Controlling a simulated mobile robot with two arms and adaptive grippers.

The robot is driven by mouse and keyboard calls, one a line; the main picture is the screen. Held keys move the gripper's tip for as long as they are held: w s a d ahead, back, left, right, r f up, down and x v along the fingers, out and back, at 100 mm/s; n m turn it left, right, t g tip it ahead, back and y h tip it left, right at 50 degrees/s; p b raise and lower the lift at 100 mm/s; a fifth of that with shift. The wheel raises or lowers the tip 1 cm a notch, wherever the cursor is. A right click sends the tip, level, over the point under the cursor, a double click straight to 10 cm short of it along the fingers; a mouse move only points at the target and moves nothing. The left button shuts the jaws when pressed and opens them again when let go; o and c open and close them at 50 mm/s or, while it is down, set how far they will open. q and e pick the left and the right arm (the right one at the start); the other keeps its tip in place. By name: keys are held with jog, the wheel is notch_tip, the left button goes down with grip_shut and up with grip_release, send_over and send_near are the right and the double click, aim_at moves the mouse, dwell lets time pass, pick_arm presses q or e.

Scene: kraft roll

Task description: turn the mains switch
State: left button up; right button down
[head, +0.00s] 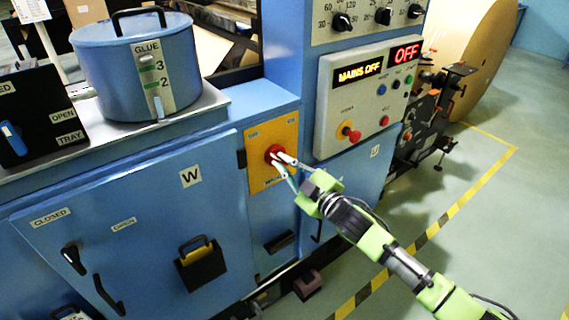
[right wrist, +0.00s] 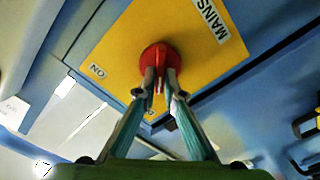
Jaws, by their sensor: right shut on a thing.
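The mains switch (head: 274,153) is a red rotary knob on a yellow plate (head: 258,133), set in the blue machine front. In the right wrist view the knob (right wrist: 157,57) sits on the yellow plate (right wrist: 120,55), with "MAINS" and "ON" labels showing. My right gripper (head: 284,160) reaches in from the lower right and is shut on the knob. In the right wrist view its two fingers (right wrist: 160,82) lie on either side of the knob's grip and hide part of it. A display (head: 360,73) on the panel reads "MAINS OFF". My left gripper is not in view.
The grey control panel (head: 329,128) with a red knob (head: 351,133) and buttons stands just right of the switch. A blue glue pot (head: 105,75) sits on the ledge at left. A cabinet door (head: 150,215) lies below. Open floor (head: 520,230) is at right.

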dwell(0.5)
jog(key=c, duration=2.1)
grip_release()
jog(key=shift+c, duration=0.2)
jog(key=v, duration=1.2)
